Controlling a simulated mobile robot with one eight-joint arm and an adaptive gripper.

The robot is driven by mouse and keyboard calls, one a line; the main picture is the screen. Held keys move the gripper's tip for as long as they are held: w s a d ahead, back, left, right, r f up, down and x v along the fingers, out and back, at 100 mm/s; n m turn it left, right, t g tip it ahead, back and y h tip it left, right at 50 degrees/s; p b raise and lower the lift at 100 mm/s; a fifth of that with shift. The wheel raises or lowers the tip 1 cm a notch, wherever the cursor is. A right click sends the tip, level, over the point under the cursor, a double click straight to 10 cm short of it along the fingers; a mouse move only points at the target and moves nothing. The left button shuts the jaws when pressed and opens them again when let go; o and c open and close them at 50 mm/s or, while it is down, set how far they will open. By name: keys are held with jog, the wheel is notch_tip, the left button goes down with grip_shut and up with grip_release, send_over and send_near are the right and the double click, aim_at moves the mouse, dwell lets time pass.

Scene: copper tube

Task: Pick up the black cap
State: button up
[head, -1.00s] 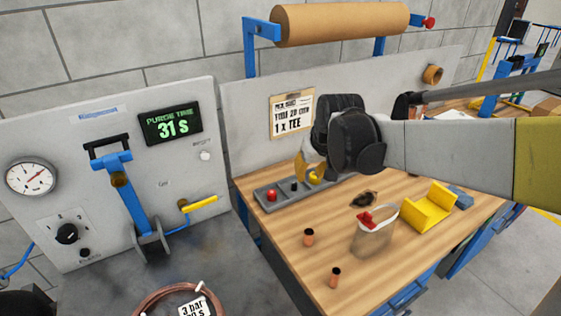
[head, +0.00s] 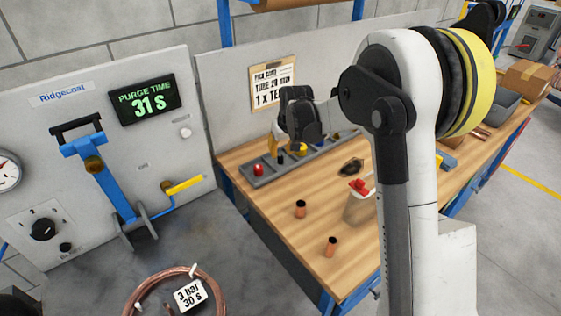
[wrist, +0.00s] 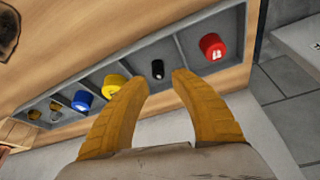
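The black cap (wrist: 157,69) is small and stands in its own compartment of the grey tray (wrist: 195,58), between the yellow cap (wrist: 114,85) and the red cap (wrist: 212,46). In the head view the black cap (head: 280,157) is a small dark spot beside the red cap (head: 258,170). My gripper (wrist: 162,78) is open and empty in the wrist view, its orange fingers apart on either side of the black cap's line. In the head view my gripper (head: 276,143) is above the tray, partly hidden by its own wrist.
A blue cap (wrist: 82,100) sits further along the tray. Two copper fittings (head: 300,209) (head: 330,246) stand on the wooden bench, with a bag (head: 358,207) holding something red to their right. A panel with a blue lever (head: 110,180) stands left of the bench.

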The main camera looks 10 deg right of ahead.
aim_at(281, 155)
jog(key=b+x, duration=0.1)
jog(key=x, duration=0.3)
jog(key=shift+w+d+f+b, duration=0.1)
jog(key=shift+f+b, duration=0.1)
jog(key=shift+b, duration=0.15)
jog(key=shift+r, duration=0.1)
jog(key=c, duration=0.5)
jog(key=shift+r, duration=0.1)
